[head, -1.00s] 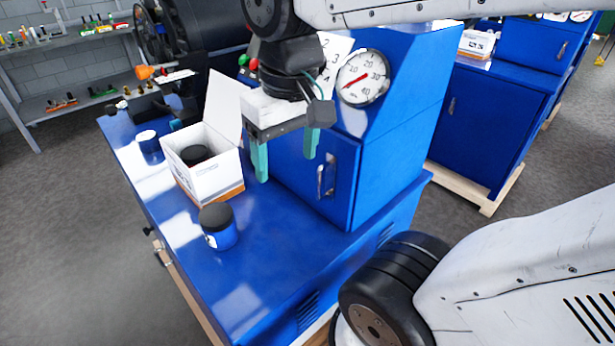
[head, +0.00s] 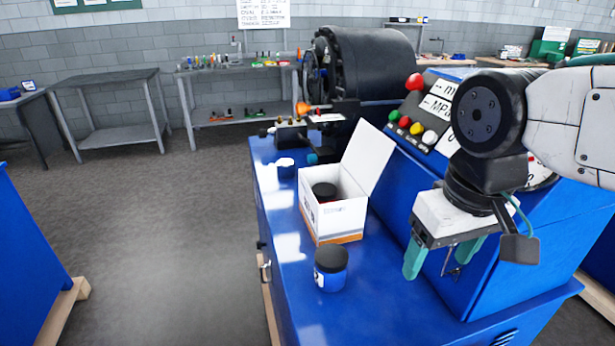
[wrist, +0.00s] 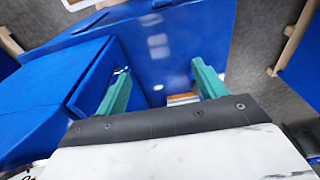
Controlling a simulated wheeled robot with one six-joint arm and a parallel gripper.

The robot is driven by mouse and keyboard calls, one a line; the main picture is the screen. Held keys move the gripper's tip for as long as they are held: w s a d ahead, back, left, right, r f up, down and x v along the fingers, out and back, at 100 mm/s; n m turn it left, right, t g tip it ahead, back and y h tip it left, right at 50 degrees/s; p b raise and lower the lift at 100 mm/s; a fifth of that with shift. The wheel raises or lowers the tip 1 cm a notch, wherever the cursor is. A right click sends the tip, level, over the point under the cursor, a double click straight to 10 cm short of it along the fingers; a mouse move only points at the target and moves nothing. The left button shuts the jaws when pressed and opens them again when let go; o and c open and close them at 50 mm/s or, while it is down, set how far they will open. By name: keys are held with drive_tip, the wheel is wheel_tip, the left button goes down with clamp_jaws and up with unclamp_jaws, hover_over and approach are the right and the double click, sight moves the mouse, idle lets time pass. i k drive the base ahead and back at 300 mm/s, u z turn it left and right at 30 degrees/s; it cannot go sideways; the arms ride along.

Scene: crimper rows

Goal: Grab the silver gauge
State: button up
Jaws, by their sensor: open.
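A round gauge (head: 541,176) with a white face and a silvery rim sits on the blue machine's sloping panel. In the head view most of it is hidden behind my arm and wrist. My gripper (head: 443,258) is open and empty, hanging in front of the machine, below and left of the gauge. In the wrist view my gripper (wrist: 160,72) has its green fingers spread, with nothing between them but blue surfaces farther off. The gauge is not seen in the wrist view.
A white open box (head: 338,218) with a dark-lidded jar inside stands on the blue bench top (head: 300,285). A blue jar with a black lid (head: 331,268) stands in front of it. Coloured buttons (head: 410,124) are on the panel. Open floor (head: 170,240) lies to the left.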

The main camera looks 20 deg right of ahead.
sight(286, 167)
drive_tip(key=k, duration=1.65)
drive_tip(key=u, duration=1.1)
drive_tip(key=i, duration=4.3)
drive_tip(key=z, duration=2.8)
